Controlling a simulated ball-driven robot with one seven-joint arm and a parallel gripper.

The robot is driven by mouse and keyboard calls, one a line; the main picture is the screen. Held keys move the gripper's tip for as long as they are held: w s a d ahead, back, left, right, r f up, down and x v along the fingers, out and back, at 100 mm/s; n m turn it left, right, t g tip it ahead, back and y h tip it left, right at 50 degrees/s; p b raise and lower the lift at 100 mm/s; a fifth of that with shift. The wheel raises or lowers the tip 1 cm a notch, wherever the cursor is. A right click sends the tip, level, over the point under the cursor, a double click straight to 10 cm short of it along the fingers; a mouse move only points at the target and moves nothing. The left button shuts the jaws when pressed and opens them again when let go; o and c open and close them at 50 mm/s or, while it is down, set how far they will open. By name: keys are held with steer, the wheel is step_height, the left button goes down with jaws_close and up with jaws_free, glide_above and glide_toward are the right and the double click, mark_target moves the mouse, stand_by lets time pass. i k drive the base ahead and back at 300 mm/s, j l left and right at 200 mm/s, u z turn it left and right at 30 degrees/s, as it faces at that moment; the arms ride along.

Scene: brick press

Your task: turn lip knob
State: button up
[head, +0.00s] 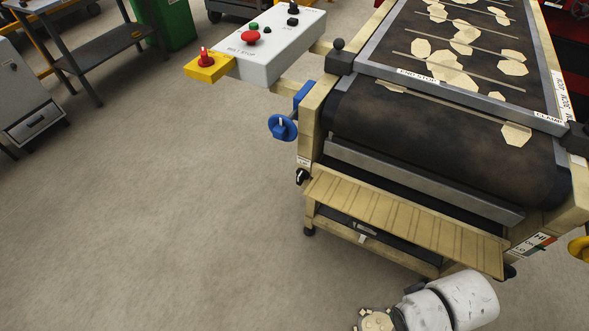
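A small black knob (302,176) with a pale mark sits on the left side of the machine's beige frame, beside the front end of the slatted lip (405,222). A small white label (303,161) is just above the knob, too small to read. I take this knob to be the lip knob. The slatted lip slopes below the dark belt's rounded end. Part of my white arm shows at the bottom right, below the lip and apart from the knob. My gripper's fingers are not in view.
A blue handwheel (282,127) sticks out above the knob. A grey control box (270,48) with a red button and a yellow switch block (208,68) overhangs the upper left. The dark belt (440,140) carries pale flat pieces farther back. The floor left of the machine is clear.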

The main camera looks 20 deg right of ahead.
mark_target(303, 175)
steer(key=i+j+u, duration=0.6)
steer(key=u, duration=0.15)
